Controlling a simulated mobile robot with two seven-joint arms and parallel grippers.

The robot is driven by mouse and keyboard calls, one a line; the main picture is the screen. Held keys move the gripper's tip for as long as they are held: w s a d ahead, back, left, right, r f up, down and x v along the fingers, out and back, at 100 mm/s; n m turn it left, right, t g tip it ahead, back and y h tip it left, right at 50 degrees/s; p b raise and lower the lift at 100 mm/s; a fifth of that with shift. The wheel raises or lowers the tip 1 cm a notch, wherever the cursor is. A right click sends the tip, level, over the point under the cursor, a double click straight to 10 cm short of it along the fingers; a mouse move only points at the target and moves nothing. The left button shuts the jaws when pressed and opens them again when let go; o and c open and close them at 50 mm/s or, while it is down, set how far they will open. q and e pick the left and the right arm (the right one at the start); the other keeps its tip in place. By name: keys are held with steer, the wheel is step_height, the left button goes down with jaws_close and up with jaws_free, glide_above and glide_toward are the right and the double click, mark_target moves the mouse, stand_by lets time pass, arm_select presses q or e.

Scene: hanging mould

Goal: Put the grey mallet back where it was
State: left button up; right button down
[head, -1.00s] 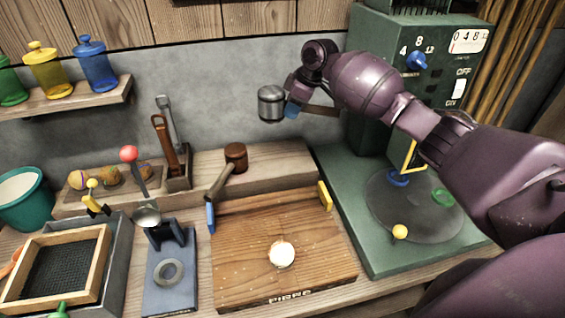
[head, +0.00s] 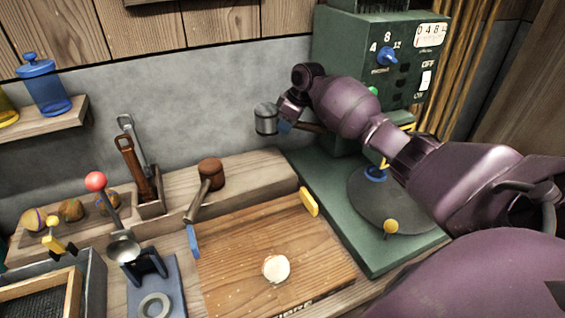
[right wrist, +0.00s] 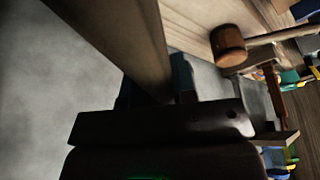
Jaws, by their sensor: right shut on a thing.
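The grey mallet has a grey metal cylinder head (head: 266,119) and a dark wooden handle. In the head view it is in the air in front of the grey wall, above the wooden ledge. My right gripper (head: 286,125) is shut on its handle, close behind the head. In the right wrist view the handle (right wrist: 125,45) runs large from the upper left into the jaws (right wrist: 160,95); the mallet's head is not clearly seen there. My left gripper is not in view.
A brown mallet (head: 210,172) rests on the ledge (head: 255,165), its handle slanting toward the board (head: 230,270) with a pale round piece. The green machine (head: 330,200) stands right. A holder with tools (head: 148,205) and a red-knobbed ladle (head: 95,181) are left.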

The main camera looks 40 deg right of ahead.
step_height(320, 180, down, 9)
steer(key=shift+r+b, duration=0.1)
steer(key=shift+b, duration=0.55)
step_height(320, 180, down, 4)
steer(key=shift+f+b, duration=0.1)
steer(key=shift+b, duration=0.35)
steer(key=shift+f, duration=0.35)
arm_select(q)
steer(key=shift+w+d+f, duration=0.15)
steer(key=shift+w+f, duration=0.4)
steer(key=shift+f, duration=0.15)
arm_select(e)
steer(key=shift+r, duration=0.1)
arm_select(q)
steer(key=shift+s, duration=0.1)
arm_select(e)
steer(key=shift+f, duration=0.2)
arm_select(q)
steer(key=shift+s+f, duration=0.1)
steer(key=shift+s, duration=0.05)
arm_select(e)
steer(key=c, duration=0.9)
jaws_free()
